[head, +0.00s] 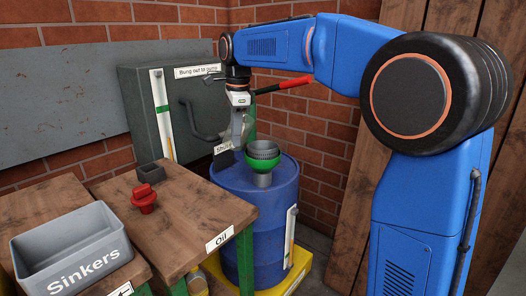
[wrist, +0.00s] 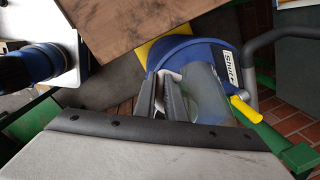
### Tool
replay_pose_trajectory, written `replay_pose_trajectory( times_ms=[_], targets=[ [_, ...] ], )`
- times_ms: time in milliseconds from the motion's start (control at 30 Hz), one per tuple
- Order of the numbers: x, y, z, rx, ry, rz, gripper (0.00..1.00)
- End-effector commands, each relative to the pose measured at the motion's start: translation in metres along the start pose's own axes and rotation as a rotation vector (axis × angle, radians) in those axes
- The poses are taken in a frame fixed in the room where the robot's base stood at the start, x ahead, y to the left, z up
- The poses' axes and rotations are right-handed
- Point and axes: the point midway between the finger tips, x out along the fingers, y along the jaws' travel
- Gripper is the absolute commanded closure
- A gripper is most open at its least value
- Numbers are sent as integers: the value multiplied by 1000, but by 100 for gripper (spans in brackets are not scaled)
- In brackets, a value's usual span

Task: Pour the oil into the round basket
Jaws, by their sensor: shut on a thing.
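My gripper (head: 238,136) hangs just left of and above the round basket. Its dark fingers (wrist: 166,98) are shut on a pale part that seems to belong to a grey, see-through vessel (wrist: 207,98). The vessel lies beside the right finger in the wrist view. I cannot tell how full it is, and no oil shows. The round basket (head: 263,150) is dark mesh, above a green bowl-like funnel (head: 263,165) on the blue drum (head: 262,220). I cannot make out the basket in the wrist view. The drum shows there too (wrist: 188,46).
A wooden table (head: 185,215) with an "Oil" label stands left of the drum, with a red cap-like piece (head: 144,199) and small dark box (head: 149,175). A grey "Sinkers" bin (head: 70,248) is nearer. A grey cabinet (head: 190,100) and a "Shut" sign (wrist: 226,64) are close behind.

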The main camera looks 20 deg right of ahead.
Motion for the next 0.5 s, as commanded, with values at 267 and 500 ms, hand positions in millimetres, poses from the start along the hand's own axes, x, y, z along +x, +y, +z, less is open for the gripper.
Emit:
replay_pose_trajectory(
  times_ms=[267,500],
  targets=[
    [11,-2,12,-9,153,29,100],
    [17,-3,20,-15,294,52,100]
  ],
)
